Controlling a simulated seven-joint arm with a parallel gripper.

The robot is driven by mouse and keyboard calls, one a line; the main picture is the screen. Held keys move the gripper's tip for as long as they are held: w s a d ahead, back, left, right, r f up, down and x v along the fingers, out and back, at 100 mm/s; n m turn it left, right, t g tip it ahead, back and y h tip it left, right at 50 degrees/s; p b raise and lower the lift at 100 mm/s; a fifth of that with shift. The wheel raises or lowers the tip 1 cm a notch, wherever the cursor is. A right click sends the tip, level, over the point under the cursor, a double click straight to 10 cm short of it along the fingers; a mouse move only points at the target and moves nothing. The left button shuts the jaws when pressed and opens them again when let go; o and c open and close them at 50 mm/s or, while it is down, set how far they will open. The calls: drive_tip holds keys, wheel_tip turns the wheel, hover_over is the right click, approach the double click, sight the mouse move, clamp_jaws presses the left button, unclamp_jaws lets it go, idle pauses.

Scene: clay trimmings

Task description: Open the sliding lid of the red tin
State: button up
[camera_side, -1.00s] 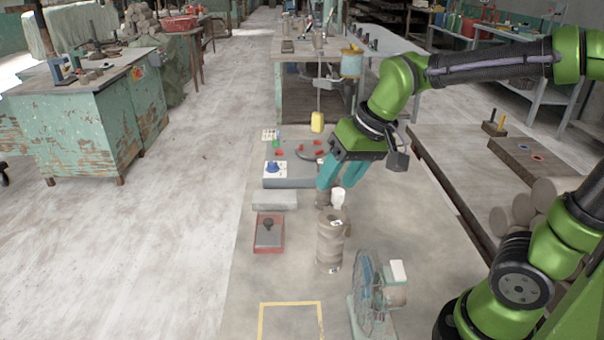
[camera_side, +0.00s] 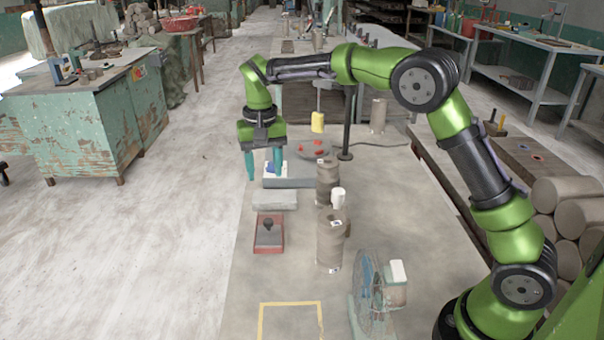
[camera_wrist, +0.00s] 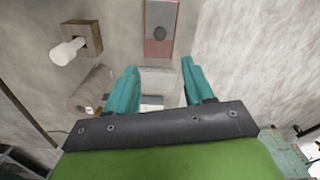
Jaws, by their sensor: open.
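The red tin (camera_side: 258,247) lies on the table, with a grey lid (camera_side: 269,241) that carries a dark round knob (camera_side: 268,225). The lid covers most of the top as far as I can tell. The tin also shows at the top of the wrist view (camera_wrist: 161,44). My gripper (camera_side: 264,178) is open and empty, pointing down. It hangs above the grey box with the blue knob, farther back than the tin. In the wrist view my gripper's teal fingers (camera_wrist: 158,82) are spread apart, with the tin beyond them.
A pale grey block (camera_side: 275,199) lies between the tin and the grey box (camera_side: 303,182). A fan (camera_side: 370,295) stands at the front right. A yellow outline (camera_side: 290,305) marks bare table.

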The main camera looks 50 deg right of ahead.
sight(268, 220)
wheel_tip(268, 220, down, 15)
drive_tip(key=shift+r, duration=0.1)
drive_tip(key=shift+c, duration=0.4)
